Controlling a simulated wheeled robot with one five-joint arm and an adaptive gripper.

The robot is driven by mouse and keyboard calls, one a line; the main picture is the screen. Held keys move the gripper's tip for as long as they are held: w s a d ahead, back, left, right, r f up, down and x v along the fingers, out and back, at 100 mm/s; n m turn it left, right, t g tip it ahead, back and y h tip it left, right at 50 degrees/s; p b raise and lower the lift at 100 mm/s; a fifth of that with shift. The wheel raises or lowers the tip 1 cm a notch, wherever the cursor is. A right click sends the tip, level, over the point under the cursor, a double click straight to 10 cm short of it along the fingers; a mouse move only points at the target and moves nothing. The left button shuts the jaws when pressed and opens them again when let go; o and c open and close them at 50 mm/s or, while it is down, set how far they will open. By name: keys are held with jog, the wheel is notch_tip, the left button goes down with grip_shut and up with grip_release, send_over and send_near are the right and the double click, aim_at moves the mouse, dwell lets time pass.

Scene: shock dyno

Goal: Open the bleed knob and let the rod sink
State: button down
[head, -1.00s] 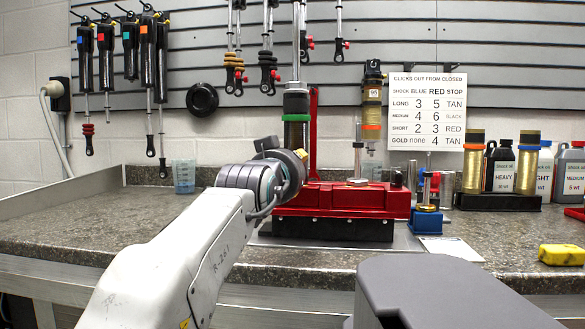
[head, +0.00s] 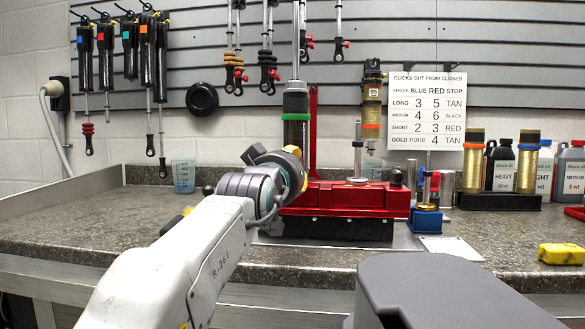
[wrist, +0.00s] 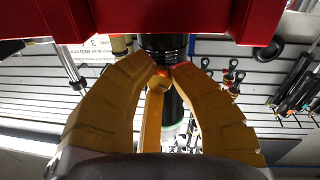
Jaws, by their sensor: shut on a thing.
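The shock (head: 296,105) stands upright on the red dyno base (head: 345,199), with a green ring and a dark threaded body. My gripper (head: 297,153) is at its lower end in the head view, in front of the dyno. In the wrist view, the fingertips of my gripper (wrist: 168,71) come together at the dark shock body (wrist: 165,46), just beside the red base. A small red-orange part (wrist: 163,73), seemingly the bleed knob, shows between the tips, mostly hidden by the fingers. The gripper is shut on it. The rod cannot be told clearly behind the fingers.
A thin upright post (head: 357,150) stands on the base. Oil bottles (head: 502,165) and a click chart (head: 426,109) are at the back. The counter's left side (head: 110,215) is mostly clear.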

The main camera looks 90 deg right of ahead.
jog(key=shift+w+r+n, duration=0.1)
jog(key=shift+r+n, duration=0.15)
jog(key=shift+n, duration=0.05)
jog(key=c, duration=1.6)
grip_release()
jog(key=shift+o, duration=1)
jog(key=shift+f, duration=0.15)
